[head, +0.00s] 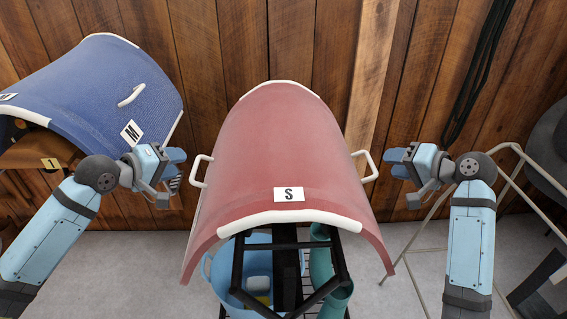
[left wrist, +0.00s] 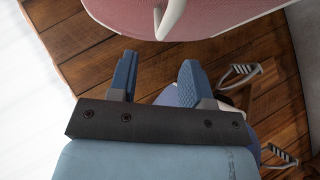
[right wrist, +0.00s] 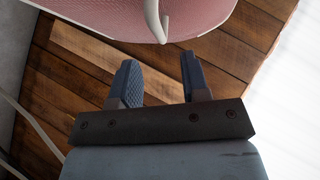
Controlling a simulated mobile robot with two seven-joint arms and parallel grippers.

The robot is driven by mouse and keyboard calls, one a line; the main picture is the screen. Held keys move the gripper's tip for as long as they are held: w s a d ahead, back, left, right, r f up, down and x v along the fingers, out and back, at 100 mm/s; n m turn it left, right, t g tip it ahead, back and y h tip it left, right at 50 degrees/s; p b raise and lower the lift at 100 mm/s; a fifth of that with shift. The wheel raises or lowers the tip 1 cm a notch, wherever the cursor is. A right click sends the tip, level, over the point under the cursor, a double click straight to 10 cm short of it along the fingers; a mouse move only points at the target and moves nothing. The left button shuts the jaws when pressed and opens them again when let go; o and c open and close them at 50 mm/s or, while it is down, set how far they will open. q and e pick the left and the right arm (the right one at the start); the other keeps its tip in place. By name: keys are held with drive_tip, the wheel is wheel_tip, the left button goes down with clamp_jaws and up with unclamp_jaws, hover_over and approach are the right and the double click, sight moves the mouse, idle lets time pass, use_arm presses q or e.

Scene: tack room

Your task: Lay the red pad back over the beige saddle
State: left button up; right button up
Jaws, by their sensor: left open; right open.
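The red pad (head: 285,145), labelled S with white edging, lies arched over a black stand (head: 285,270) in the middle of the head view. It has a white handle on its left side (head: 199,171) and one on its right side (head: 366,166). No beige saddle can be made out; what lies directly beneath the pad is hidden. My left gripper (head: 178,168) is open and empty, just left of the left handle. My right gripper (head: 394,165) is open and empty, just right of the right handle. The wrist views show pad and handle beyond the open fingers (left wrist: 155,72) (right wrist: 160,72).
A blue pad (head: 90,90) labelled M covers a brown saddle (head: 40,145) at the left. A blue bucket (head: 235,270) and a teal item (head: 330,262) sit under the red pad. A thin metal rack (head: 512,170) stands at the right. A plank wall closes the back.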

sight(198, 158)
use_arm(q)
drive_tip(key=x, duration=0.7)
drive_tip(key=shift+w+d+f, duration=0.1)
drive_tip(key=shift+w+d, duration=0.05)
drive_tip(key=shift+w, duration=0.1)
use_arm(e)
drive_tip(key=x, duration=0.7)
drive_tip(key=shift+w+a+f, duration=0.1)
drive_tip(key=shift+w+a, duration=0.1)
drive_tip(key=shift+w, duration=0.05)
use_arm(q)
clamp_jaws()
use_arm(e)
clamp_jaws()
